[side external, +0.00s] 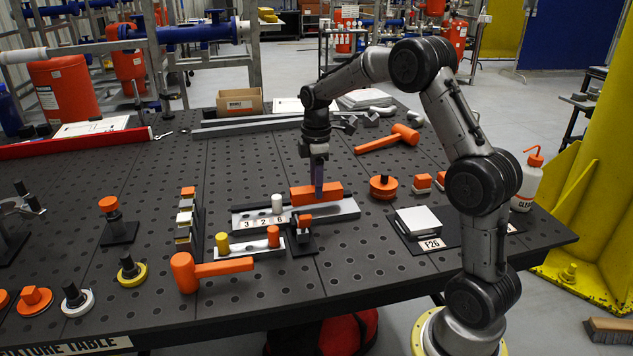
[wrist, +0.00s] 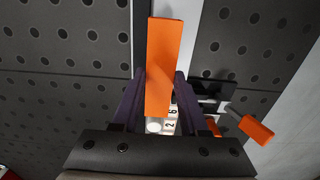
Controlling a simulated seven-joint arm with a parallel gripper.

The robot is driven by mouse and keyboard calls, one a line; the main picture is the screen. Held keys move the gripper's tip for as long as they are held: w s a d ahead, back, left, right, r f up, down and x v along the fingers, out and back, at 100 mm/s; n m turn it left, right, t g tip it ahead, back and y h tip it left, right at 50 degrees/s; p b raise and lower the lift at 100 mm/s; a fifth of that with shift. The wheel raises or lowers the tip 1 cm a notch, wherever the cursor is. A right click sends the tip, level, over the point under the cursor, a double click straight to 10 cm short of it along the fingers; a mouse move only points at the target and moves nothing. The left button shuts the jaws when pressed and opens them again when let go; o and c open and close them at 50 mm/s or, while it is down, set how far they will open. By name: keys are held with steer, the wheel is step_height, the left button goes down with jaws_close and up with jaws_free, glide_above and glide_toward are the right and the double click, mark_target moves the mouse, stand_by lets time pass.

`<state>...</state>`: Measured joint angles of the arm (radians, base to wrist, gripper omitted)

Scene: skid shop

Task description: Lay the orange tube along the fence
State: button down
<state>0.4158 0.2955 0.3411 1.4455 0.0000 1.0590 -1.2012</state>
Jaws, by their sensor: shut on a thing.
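The orange tube (side external: 330,190) is a short square-sided bar in my gripper (side external: 318,190). In the wrist view the tube (wrist: 165,45) lies lengthwise between the two dark fingers of my gripper (wrist: 158,90), which are shut on it. Below it in the side view is a long pale grey metal rail (side external: 346,210), which looks like the fence. The tube is over the rail's right part and roughly in line with it. The rail also shows as a pale strip under the tube in the wrist view (wrist: 192,30). I cannot tell whether the tube touches it.
White number tiles (side external: 264,222) and a white cylinder (side external: 277,202) stand at the rail's left part. A dark stand with an orange top (side external: 305,220) is close in front. An orange mallet (side external: 210,268) lies front left, another (side external: 388,139) behind. A round orange-topped part (side external: 383,187) stands right.

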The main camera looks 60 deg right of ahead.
steer(key=shift+f, duration=0.8)
steer(key=shift+c, duration=1.8)
jaws_free()
steer(key=shift+o, duration=0.2)
steer(key=shift+o, duration=1)
steer(key=shift+r, duration=3.5)
